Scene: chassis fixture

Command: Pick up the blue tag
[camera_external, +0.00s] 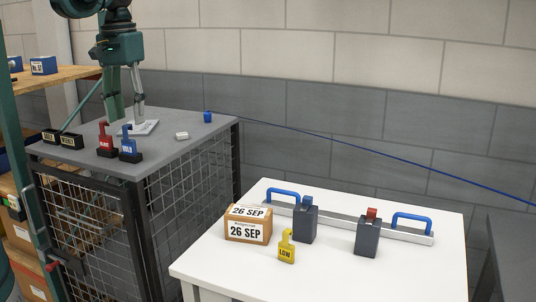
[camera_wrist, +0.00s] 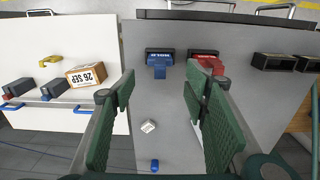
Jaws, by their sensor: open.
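The blue tag (camera_external: 127,139) stands upright in a black holder (camera_external: 131,157) near the front edge of the grey cabinet top. In the wrist view the blue tag (camera_wrist: 160,68) shows ahead of and between my fingertips. A red tag (camera_external: 105,136) stands in its own black holder just left of it; it also shows in the wrist view (camera_wrist: 210,64). My gripper (camera_external: 124,111) is open and empty, with its fingers pointing down above the cabinet top, behind the tags. Its green fingers (camera_wrist: 160,87) are apart in the wrist view. No finger visibly touches a tag.
Two black holders (camera_external: 62,138) stand left of the tags. A small white block (camera_external: 182,135) and blue object (camera_external: 208,117) lie toward the right back. The white table (camera_external: 385,272) carries a yellow tag (camera_external: 286,246), a date box (camera_external: 247,231), dark blocks and a blue-handled bar.

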